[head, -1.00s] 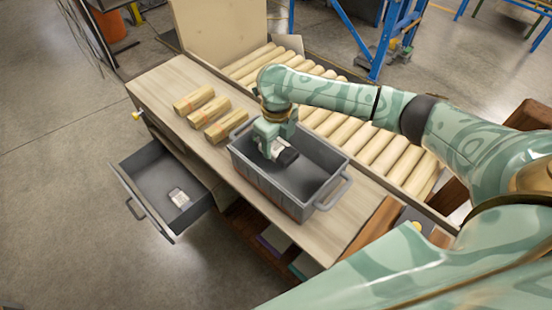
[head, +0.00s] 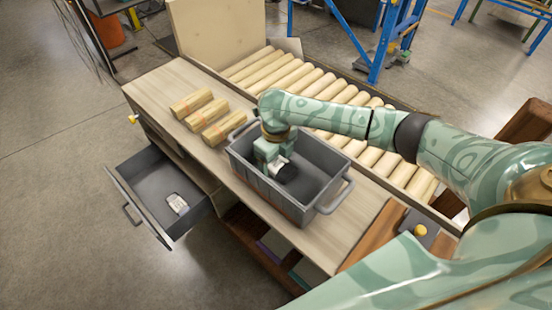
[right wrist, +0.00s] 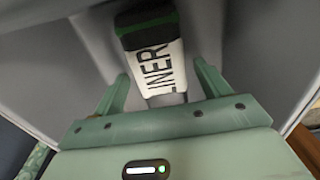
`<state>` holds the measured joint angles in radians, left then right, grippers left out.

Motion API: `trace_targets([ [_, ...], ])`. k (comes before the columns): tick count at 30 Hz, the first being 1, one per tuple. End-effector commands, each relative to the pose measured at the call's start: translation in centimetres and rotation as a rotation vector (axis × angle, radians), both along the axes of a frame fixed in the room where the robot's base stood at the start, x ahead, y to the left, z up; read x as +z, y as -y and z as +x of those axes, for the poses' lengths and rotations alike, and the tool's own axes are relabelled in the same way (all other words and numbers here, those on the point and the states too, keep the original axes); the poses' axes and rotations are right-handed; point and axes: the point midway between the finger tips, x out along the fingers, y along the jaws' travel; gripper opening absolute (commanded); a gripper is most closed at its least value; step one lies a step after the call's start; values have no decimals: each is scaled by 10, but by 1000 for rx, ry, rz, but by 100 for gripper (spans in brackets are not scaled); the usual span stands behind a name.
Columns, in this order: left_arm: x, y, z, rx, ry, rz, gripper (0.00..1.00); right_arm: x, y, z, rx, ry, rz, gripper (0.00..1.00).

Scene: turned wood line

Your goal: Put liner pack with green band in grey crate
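The liner pack with green band (head: 277,168) is inside the grey crate (head: 268,188), tilted, with its dark end toward the right. In the right wrist view the liner pack (right wrist: 163,68) shows a white label reading "LINER" and a dark end with a thin green stripe. My right gripper (head: 273,158) reaches down into the crate over the pack. In the right wrist view the fingers of my right gripper (right wrist: 161,78) are spread, with a gap showing between the pack and the right finger. The pack's underside is hidden. My left gripper is not in view.
The crate stands on a wooden bench (head: 170,80). An open drawer (head: 150,178) holds another small whitish pack (head: 177,203). A roller conveyor (head: 300,85) runs behind the bench.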

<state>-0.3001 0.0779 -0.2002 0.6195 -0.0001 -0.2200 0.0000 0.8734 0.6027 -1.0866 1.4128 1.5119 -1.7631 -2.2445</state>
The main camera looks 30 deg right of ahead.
Motion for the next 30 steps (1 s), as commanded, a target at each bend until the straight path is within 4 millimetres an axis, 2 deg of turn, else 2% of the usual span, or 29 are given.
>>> trace_targets([
  [5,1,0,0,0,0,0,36,2,0,0,0,1,0,76],
  [8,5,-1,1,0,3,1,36,13,0,1,0,3,2,76],
  [18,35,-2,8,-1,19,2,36,92,0,1,1,5,1,76],
  [21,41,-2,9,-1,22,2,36,108,0,1,0,3,1,76],
  [25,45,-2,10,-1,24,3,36,121,0,0,-1,1,1,76],
  [30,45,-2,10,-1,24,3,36,123,0,0,0,-1,1,76],
])
